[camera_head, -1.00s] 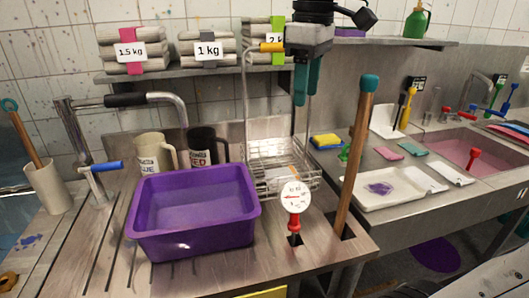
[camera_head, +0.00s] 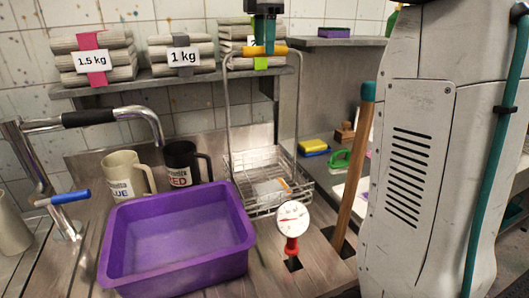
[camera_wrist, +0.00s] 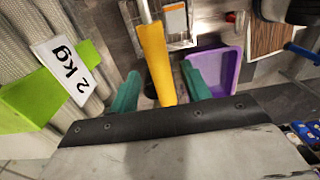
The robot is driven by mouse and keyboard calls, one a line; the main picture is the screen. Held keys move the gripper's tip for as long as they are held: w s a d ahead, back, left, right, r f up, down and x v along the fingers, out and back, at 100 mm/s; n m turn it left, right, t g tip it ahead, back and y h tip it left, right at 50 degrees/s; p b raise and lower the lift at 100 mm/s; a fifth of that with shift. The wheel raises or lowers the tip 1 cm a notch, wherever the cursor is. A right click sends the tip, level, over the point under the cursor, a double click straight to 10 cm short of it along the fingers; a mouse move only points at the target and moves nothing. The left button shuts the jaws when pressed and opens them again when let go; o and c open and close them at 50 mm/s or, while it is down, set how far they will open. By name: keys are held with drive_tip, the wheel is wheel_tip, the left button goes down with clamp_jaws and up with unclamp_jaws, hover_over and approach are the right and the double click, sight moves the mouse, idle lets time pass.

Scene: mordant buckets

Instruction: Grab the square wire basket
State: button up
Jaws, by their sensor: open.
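The square wire basket (camera_head: 262,168) sits on the counter right of the purple tub, with a small card inside. Its tall wire handle rises to a yellow-orange grip (camera_head: 257,51) at shelf height. In the wrist view the yellow grip (camera_wrist: 156,62) runs between the two teal fingers of my gripper (camera_wrist: 160,72), with gaps on both sides. Part of the basket (camera_wrist: 190,42) shows beyond it. In the head view my gripper (camera_head: 263,40) is at the grip from above, open. Whether a finger touches the grip cannot be told.
The purple tub (camera_head: 178,240), a white mug (camera_head: 128,174) and a black mug (camera_head: 181,164) stand left of the basket. A shelf (camera_head: 165,79) with weighted bundles is behind the handle.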

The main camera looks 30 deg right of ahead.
drive_tip(key=shift+f, duration=1.2)
clamp_jaws()
drive_tip(key=shift+r, duration=0.1)
